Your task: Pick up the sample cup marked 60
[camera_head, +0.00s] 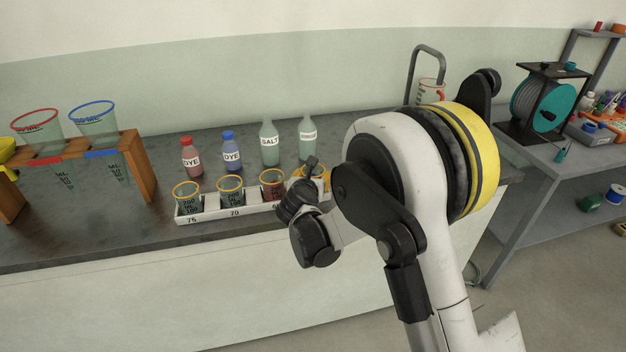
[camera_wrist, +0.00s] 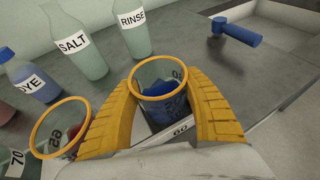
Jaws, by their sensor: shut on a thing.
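The sample cup (camera_wrist: 163,105) with an orange rim and dark blue contents shows in the wrist view, upright directly behind the "60" label (camera_wrist: 181,129). My gripper (camera_wrist: 161,76) has its yellow ridged fingers on both sides of this cup, shut on it. In the head view my gripper (camera_head: 313,176) is at the right end of the white tray (camera_head: 205,217), and my wrist hides most of the cup. I cannot tell whether the cup's base touches the tray.
Cups with orange rims (camera_head: 187,203) stand left along the tray; the nearest (camera_wrist: 60,128) is close to my left finger. Dye, salt (camera_head: 269,143) and rinse (camera_head: 307,137) bottles stand behind. A blue-handled tap (camera_wrist: 237,31) lies right. A wooden rack (camera_head: 140,168) holds funnels.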

